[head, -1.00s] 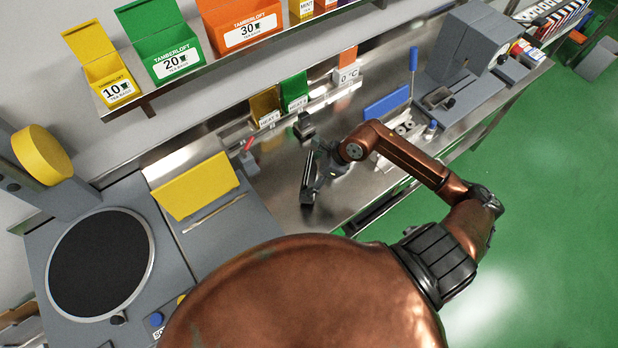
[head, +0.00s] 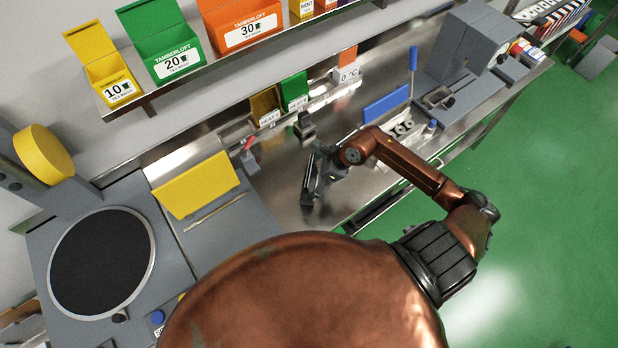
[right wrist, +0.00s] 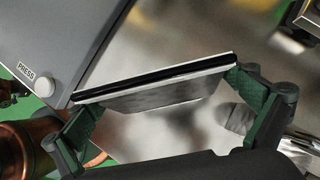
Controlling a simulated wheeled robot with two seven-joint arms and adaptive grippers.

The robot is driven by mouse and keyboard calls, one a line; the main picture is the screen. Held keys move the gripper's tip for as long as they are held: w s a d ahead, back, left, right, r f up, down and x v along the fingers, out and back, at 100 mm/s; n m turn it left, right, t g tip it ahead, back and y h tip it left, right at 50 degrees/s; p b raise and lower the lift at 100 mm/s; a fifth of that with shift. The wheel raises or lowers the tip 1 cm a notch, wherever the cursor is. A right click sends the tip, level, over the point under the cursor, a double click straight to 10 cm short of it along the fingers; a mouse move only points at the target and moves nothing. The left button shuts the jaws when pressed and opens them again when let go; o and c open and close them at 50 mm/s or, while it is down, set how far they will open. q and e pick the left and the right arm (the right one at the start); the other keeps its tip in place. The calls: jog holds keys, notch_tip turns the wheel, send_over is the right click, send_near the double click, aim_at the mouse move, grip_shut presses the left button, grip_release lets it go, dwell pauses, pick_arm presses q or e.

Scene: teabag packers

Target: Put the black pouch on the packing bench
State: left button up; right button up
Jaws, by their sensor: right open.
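My right gripper (head: 311,193) is low over the steel bench (head: 278,187) in the head view, and the right wrist view shows its green-padded fingers (right wrist: 168,112) spread apart. A thin, flat black piece with pale edges (right wrist: 155,79), which looks like the black pouch seen nearly edge-on, spans the space between the fingertips. Its ends lie close to both pads; I cannot tell whether they touch. My left gripper is not in view.
A grey housing marked PRESS (right wrist: 50,45) stands close by in the wrist view. Yellow (head: 264,106) and green (head: 294,90) holders line the bench's back. A blue-handled press (head: 387,103) stands beyond my forearm. A yellow flap (head: 195,184) and a round black plate (head: 102,262) are at left.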

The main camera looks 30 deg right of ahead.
jog(key=shift+r, duration=0.2)
jog(key=shift+s+d+r, duration=0.1)
jog(key=shift+d+r, duration=0.15)
jog(key=shift+r, duration=0.05)
jog(key=b+v, duration=0.1)
jog(key=v, duration=1)
jog(key=shift+r, duration=0.1)
